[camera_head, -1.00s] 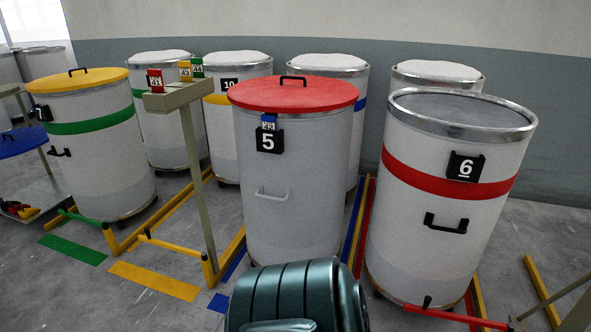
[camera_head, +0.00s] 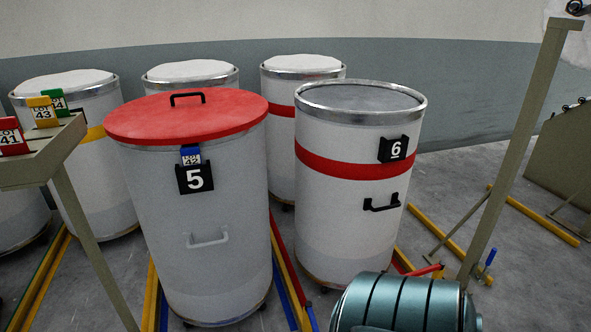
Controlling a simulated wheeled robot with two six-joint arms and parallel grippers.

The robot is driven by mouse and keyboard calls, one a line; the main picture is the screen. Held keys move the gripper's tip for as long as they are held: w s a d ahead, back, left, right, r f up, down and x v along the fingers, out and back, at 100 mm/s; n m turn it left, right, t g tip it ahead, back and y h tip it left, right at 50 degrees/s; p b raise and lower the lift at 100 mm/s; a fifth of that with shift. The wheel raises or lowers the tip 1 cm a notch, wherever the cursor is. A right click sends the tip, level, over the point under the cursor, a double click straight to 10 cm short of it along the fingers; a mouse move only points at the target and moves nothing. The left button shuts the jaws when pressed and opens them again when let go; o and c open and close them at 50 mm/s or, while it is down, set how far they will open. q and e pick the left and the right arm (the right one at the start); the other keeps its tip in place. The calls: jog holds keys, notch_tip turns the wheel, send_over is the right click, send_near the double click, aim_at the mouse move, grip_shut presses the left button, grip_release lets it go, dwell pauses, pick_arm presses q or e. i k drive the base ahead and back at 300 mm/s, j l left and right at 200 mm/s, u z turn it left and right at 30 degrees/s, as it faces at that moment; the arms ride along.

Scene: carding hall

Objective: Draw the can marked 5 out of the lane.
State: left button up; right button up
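The can marked 5 (camera_head: 208,237) is a tall pale grey-white drum with a red lid (camera_head: 188,116) that has a black handle on top. Its black number plate (camera_head: 195,179) has a blue tag tucked into its top. A light grey handle (camera_head: 208,238) sits lower on its front. The can stands upright on the floor at left of centre, between coloured floor rails. A teal ribbed part of my own body shows at the bottom right. Neither gripper is in view.
The can marked 6 (camera_head: 346,221), with a red band and black handle, stands right of can 5. Several white cans (camera_head: 189,73) stand behind. A beige stand (camera_head: 45,160) with lot cards is at left. A beige post (camera_head: 520,130) rises at right. Yellow and blue rails (camera_head: 288,270) run between the cans.

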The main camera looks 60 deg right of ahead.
aim_at(206, 228)
jog(key=i+l+z, duration=0.1)
jog(key=i+z, duration=0.5)
jog(key=z, duration=0.15)
jog(key=i+z, duration=0.4)
jog(key=k, duration=0.1)
